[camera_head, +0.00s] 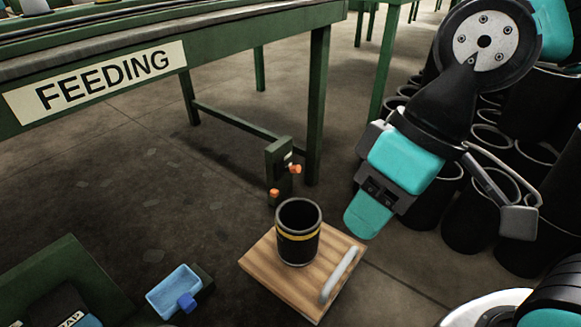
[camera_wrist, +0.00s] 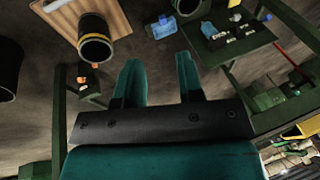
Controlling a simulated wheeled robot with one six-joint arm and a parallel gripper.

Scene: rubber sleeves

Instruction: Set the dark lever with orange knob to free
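A dark green post (camera_head: 278,158) stands on the floor by the table leg, with a small pale label. One orange knob (camera_head: 295,169) sticks out to its right and another orange piece (camera_head: 274,192) sits lower down. The dark lever arm is too small to make out, and I cannot read its setting. Orange bits also show in the wrist view (camera_wrist: 94,65), left of my fingers. My gripper (camera_head: 369,222) hangs right of the post, apart from it. In the wrist view its two teal fingers (camera_wrist: 158,60) are spread with nothing between them.
A black sleeve with a yellow band (camera_head: 298,236) stands on a wooden board (camera_head: 262,265) in front of the post. The FEEDING table (camera_head: 220,50) is behind. Several black sleeves (camera_head: 470,215) crowd the right. A blue tray (camera_head: 174,291) is at lower left.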

